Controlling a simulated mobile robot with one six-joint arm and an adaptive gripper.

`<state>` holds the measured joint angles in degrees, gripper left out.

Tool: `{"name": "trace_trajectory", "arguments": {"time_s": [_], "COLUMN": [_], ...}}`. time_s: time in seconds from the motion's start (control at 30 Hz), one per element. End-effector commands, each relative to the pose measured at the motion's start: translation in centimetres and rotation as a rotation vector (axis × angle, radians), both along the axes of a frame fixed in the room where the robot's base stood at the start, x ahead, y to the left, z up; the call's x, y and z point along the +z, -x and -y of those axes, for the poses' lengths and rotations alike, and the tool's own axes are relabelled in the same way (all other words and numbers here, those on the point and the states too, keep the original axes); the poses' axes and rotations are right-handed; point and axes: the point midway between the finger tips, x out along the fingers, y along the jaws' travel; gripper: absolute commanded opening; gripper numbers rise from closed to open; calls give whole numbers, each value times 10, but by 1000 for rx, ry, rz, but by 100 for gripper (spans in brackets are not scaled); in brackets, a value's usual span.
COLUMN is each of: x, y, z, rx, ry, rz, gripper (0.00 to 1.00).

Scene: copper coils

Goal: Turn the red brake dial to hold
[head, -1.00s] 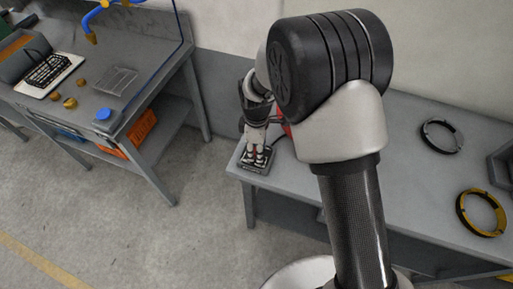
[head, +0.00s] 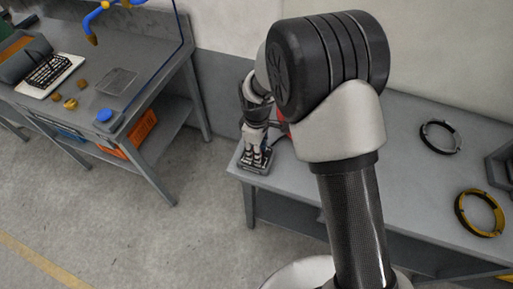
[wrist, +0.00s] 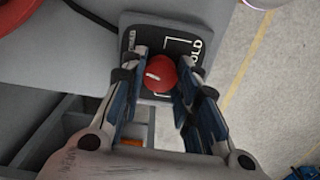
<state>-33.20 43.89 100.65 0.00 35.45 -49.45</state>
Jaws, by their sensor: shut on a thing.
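The red brake dial (wrist: 161,73) is a round knob with a short white mark that points to the left in the wrist view. It sits on a dark plate (wrist: 178,27) with white bracket lines. The word HOLD reads at the plate's right side; a smaller label at the left is not legible. My gripper (wrist: 162,76) is shut on the dial, one finger on each side. In the head view my gripper (head: 255,158) reaches down onto the plate at the left end of the grey bench (head: 310,195); the dial is hidden there.
A red object (wrist: 18,14) lies beside the plate on the bench. A silver-black ring (head: 456,146) and a yellow ring (head: 462,212) lie to the right. Another workbench (head: 150,75) stands at the left, with open floor between.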

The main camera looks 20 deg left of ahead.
Motion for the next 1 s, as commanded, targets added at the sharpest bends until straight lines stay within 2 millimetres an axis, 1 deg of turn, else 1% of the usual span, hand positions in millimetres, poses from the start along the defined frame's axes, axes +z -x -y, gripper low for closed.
{"name": "trace_trajectory", "arguments": {"time_s": [1.0], "x": [1], "y": [-1], "z": [0], "rx": [-959], "ry": [-1], "rz": [0], "gripper": [5]}}
